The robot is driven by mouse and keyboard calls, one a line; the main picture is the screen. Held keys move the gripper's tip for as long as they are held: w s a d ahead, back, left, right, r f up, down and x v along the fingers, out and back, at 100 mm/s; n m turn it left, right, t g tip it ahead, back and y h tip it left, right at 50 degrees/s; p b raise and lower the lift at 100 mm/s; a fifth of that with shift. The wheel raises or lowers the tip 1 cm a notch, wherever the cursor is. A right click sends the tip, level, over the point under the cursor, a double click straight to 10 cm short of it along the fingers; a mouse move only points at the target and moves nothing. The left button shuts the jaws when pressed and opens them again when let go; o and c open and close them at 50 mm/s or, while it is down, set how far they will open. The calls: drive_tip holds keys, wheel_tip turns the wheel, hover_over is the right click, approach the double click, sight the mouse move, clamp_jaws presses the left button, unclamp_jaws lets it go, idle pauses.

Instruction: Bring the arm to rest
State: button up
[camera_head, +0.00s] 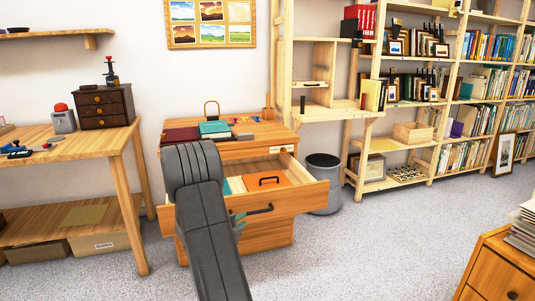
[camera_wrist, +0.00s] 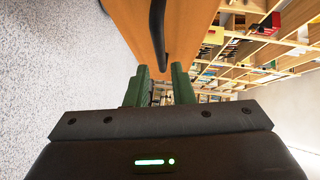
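My gripper (camera_head: 240,222) is in front of the pulled-out drawer (camera_head: 305,199) of the wooden cabinet, near the left end of its dark handle (camera_head: 260,210). In the wrist view my gripper (camera_wrist: 160,70) has its two green fingers apart, with a gap between them. The dark handle (camera_wrist: 157,30) runs down toward that gap. I cannot tell whether the fingers touch it. My grey arm hides the cabinet's left part and some of the drawer.
An orange item with a dark handle (camera_head: 268,181) lies in the drawer. A wooden workbench (camera_head: 85,148) stands left, a grey bin (camera_head: 323,190) right of the cabinet, shelves behind. A wooden drawer unit (camera_head: 500,270) is front right. The carpet (camera_head: 390,235) between is clear.

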sight(250, 214)
drive_tip(key=b+x, duration=0.1)
drive_tip(key=x, duration=0.6)
drive_tip(key=shift+w, duration=0.1)
drive_tip(key=shift+w+d, duration=0.2)
drive_tip(key=shift+w, duration=0.05)
drive_tip(key=shift+a, duration=0.1)
drive_tip(key=shift+w, duration=0.25)
drive_tip(key=shift+s, duration=0.1)
